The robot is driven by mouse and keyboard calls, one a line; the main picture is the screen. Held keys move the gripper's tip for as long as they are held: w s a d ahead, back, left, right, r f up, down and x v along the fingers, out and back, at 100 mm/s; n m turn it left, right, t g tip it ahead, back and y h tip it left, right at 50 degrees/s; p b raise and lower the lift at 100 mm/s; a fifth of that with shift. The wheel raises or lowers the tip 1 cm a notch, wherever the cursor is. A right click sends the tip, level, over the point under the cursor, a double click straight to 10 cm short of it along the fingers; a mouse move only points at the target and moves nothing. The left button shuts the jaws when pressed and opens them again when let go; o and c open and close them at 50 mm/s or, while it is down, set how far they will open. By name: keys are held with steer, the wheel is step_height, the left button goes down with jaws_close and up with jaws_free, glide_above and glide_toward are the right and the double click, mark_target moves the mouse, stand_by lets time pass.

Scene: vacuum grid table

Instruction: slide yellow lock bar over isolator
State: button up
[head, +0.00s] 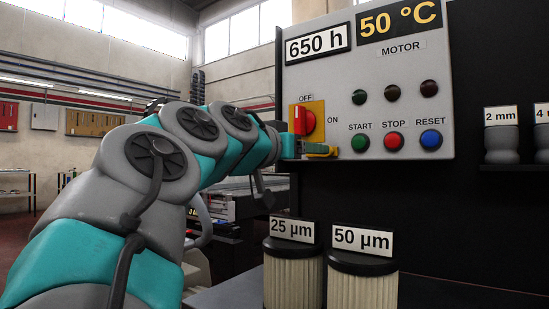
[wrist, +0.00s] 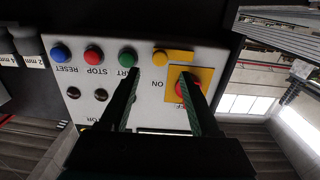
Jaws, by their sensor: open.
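The isolator is a red knob (head: 304,122) on a yellow plate, at the left side of the grey control panel. Its knob also shows in the wrist view (wrist: 181,89), partly behind one finger. The yellow lock bar (wrist: 173,57) lies along the panel edge beside the plate, apart from the knob. In the head view the lock bar (head: 321,153) shows below the plate, partly hidden by my gripper. My gripper (wrist: 158,72) is open and empty, its fingertips close to the bar in the picture. I cannot tell whether they touch it.
The panel (head: 350,95) carries green, red and blue buttons (head: 394,141) right of my gripper and dark lamps above them. Two filter cartridges (head: 362,285) stand on the table below. Cups (head: 502,149) sit on a shelf at right.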

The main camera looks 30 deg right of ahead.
steer(key=x, duration=0.7)
steer(key=shift+d, duration=0.25)
jaws_close()
stand_by(0.3)
steer(key=shift+w, duration=0.1)
stand_by(0.8)
